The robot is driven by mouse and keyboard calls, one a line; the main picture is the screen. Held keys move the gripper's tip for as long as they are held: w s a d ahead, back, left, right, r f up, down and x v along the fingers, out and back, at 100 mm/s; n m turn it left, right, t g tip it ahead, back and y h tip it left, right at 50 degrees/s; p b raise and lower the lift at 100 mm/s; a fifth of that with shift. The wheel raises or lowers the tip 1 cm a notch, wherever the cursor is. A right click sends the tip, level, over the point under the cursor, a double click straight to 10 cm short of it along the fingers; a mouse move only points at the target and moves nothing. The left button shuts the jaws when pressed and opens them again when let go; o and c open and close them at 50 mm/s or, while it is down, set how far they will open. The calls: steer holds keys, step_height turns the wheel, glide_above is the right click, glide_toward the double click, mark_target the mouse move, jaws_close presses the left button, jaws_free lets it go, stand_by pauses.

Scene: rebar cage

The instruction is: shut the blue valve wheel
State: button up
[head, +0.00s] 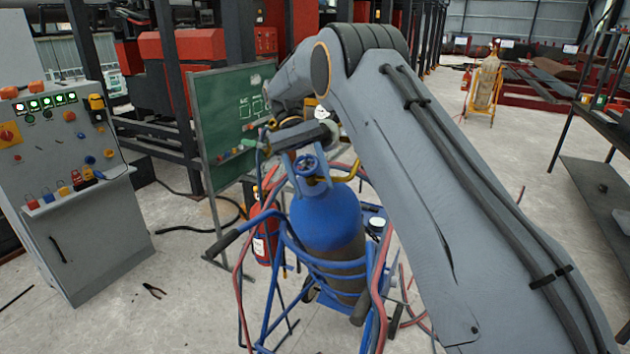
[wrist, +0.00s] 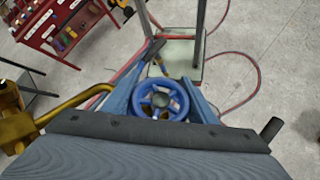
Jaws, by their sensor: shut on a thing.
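The blue valve wheel (head: 308,165) sits on top of the blue gas cylinder (head: 328,222), which stands upright in a blue-framed cart (head: 268,318). In the wrist view the spoked wheel (wrist: 160,101) is in the middle, facing the camera. My gripper (head: 307,172) comes down on the wheel from above. Its two blue-grey fingers (wrist: 160,92) are shut on the wheel, one at each side of the rim. The cylinder body is hidden in the wrist view. A yellow-brass pipe (wrist: 72,102) is at the left there.
Red hoses (head: 379,285) hang around the cart, and a red extinguisher (head: 265,228) stands beside it. A grey control cabinet (head: 92,235) is at left, with a green chalkboard (head: 232,105) behind. Pliers (head: 154,290) lie on the floor. A metal shelf (head: 600,205) is at right.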

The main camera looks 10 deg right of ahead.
steer(key=m+y, duration=0.1)
steer(key=a+m+y, duration=0.1)
steer(key=y, duration=0.1)
steer(key=shift+f+m+t, duration=0.15)
steer(key=shift+m+t, duration=0.15)
steer(key=shift+w+a+m+t+y, duration=0.1)
steer(key=shift+a+m+t+y, duration=0.1)
steer(key=shift+m+y, duration=0.3)
steer(key=shift+w+a+m+t+y, duration=0.15)
steer(key=shift+m+y, duration=0.25)
steer(key=shift+y, duration=0.2)
steer(key=shift+f, duration=0.1)
steer(key=o, duration=1.1)
steer(key=shift+c, duration=0.2)
